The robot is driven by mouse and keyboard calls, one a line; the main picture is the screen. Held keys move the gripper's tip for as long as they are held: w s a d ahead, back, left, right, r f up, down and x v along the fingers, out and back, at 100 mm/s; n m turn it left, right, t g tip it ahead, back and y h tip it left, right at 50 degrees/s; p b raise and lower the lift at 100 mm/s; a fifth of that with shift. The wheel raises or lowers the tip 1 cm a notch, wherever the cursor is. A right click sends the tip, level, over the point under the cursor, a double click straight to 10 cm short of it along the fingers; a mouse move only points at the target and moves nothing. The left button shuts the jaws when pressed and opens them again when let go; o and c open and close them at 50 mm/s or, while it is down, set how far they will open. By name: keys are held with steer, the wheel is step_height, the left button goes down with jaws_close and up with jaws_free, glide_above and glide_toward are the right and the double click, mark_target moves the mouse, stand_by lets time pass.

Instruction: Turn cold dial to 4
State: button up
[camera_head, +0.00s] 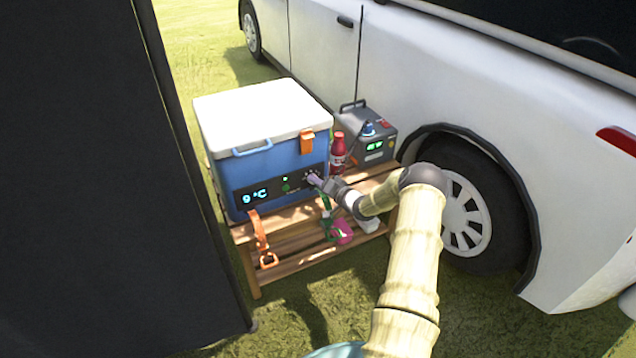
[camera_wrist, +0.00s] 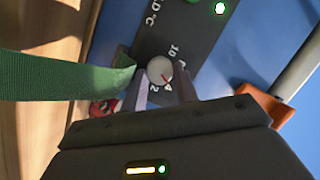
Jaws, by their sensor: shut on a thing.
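The blue cooler (camera_head: 285,157) with a white lid stands on a slatted wooden bench, and its dark front panel (camera_head: 257,193) shows a lit "9 °C". My gripper (camera_wrist: 160,88) is shut on the dial, one finger on each side. In the head view my gripper (camera_head: 318,181) touches the panel's right end and hides the dial.
A green strap (camera_wrist: 65,82) hangs close beside the fingers. An orange strap (camera_head: 260,235) hangs from the bench's left front. A red bottle (camera_head: 338,152) and a grey power box (camera_head: 370,138) stand right of the cooler. A white van (camera_head: 450,70) is behind.

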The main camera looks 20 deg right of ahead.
steer(key=shift+f+m+y, duration=0.15)
steer(key=shift+m+y, duration=0.15)
steer(key=shift+m, duration=0.6)
steer(key=o, duration=1)
steer(key=shift+c, duration=0.2)
steer(key=p+v, duration=0.4)
steer(key=v, duration=1.3)
steer(key=shift+s+f, duration=0.25)
